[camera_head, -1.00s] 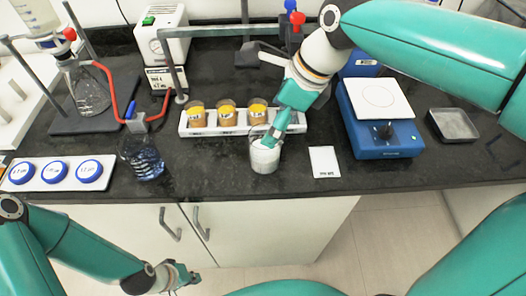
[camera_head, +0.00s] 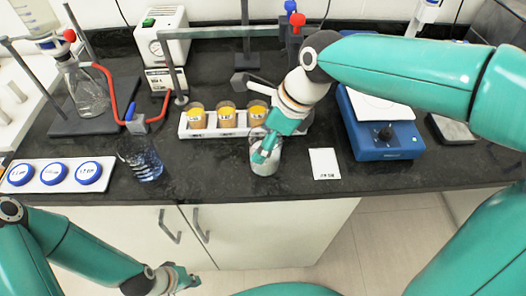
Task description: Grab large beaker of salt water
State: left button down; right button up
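A clear glass beaker with whitish contents (camera_head: 266,169) stands near the front edge of the dark bench, left of the white label card. My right gripper (camera_head: 262,156) points down at this beaker and covers much of its upper part. Whether its fingers touch the glass or are closed is hidden. Another glass vessel with bluish clear liquid (camera_head: 147,166) stands further left on the bench; neither vessel's label is readable. My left gripper (camera_head: 186,281) is low in front of the cabinet doors, away from the bench objects; its fingers are too small to judge.
A white rack (camera_head: 186,132) with three orange-topped jars stands behind the beaker. A tray of blue caps (camera_head: 107,163) lies left. A flask (camera_head: 90,97) stands at back left.

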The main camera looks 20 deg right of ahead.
jog(key=c, duration=0.8)
jog(key=shift+r, duration=0.15)
